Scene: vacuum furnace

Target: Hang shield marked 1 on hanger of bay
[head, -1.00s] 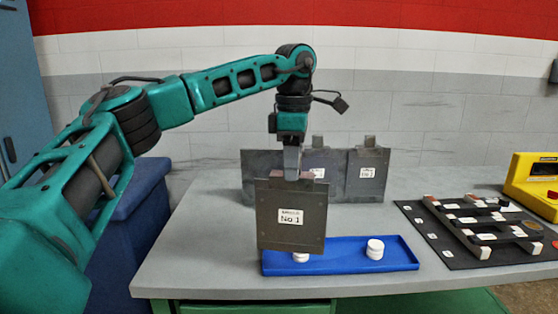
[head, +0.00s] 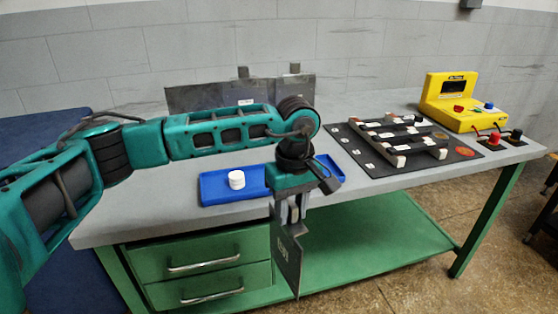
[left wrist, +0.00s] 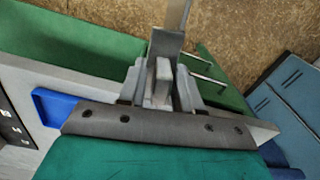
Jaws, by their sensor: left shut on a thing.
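My left gripper (head: 292,208) is shut on the top tab of a dark grey shield plate (head: 287,262). The shield hangs upright in front of the table's front edge, turned nearly edge-on, with its small label hard to read now; earlier it read No 1. In the left wrist view the gripper (left wrist: 160,88) shows its fingers closed on the shield's tab, with part of the plate (left wrist: 166,44) beyond. My right gripper is out of view. I cannot make out a hanger or bay in these frames.
Other grey plates (head: 205,95) stand at the table's back. A blue tray (head: 218,193) holds a white round piece (head: 236,180). A black mat (head: 365,156) with dark bars and a yellow device (head: 450,100) are to the right. Green drawers (head: 205,258) lie below.

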